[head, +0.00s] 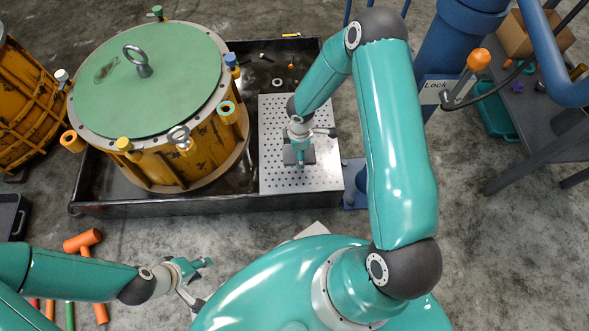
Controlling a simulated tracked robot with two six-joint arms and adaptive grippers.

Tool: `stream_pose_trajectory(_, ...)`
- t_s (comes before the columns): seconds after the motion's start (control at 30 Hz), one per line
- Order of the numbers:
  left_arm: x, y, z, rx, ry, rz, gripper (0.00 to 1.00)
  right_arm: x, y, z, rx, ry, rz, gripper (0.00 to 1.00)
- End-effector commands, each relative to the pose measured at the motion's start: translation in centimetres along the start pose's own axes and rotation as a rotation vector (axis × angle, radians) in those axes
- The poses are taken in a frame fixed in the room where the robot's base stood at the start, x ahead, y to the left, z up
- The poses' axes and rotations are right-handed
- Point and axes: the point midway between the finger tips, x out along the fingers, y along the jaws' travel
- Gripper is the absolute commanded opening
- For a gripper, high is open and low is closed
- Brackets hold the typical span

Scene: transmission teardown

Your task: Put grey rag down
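I cannot make out a grey rag for certain. A pale flat piece (312,230) shows just above my body's edge, mostly hidden, and I cannot tell what it is. My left gripper (205,282) is low in the picture above the concrete floor, its fingers spread apart with nothing seen between them. My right gripper (299,156) points down over the perforated metal plate (277,115). Its fingers are seen from above, so whether they are open or hold anything is unclear.
A yellow transmission housing (205,150) with a green lid (150,75) and lifting eye stands in a black tray (150,208). Small parts lie behind the plate. An orange mallet (82,240) lies at lower left. A blue column (450,50) and a dark table (530,125) stand right.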

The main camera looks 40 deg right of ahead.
Motion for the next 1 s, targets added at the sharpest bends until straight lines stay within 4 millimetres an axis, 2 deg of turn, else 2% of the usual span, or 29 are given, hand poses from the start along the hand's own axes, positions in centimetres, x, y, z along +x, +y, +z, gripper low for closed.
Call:
stream_pose_trajectory(0.03, 0.9, -0.3, 0.0, 0.0, 0.0, 0.0, 0.4, 1.7, 0.0, 0.0, -0.001, 0.0, -0.001, 0.42)
stream_pose_trajectory(0.1, 1.3, -0.5, 0.0, 0.0, 0.0, 0.0, 0.4, 2.7, 0.0, 0.0, -0.001, 0.0, -0.001, 0.42)
stream_pose_trajectory(0.37, 1.8, -0.6, 0.0, 0.0, 0.0, 0.0, 0.4, 4.3, 0.1, 0.0, 0.001, 0.0, 0.0, 0.42)
stream_pose_trajectory(0.6, 3.2, -1.1, 0.0, 0.0, 0.0, 0.0, 0.4, 7.7, 0.1, 0.0, 0.001, 0.0, 0.0, 0.42)
stream_pose_trajectory(1.0, 3.5, -1.2, 0.0, 0.0, 0.0, 0.0, 0.4, 8.3, 0.1, 0.0, 0.001, 0.0, 0.001, 0.42)
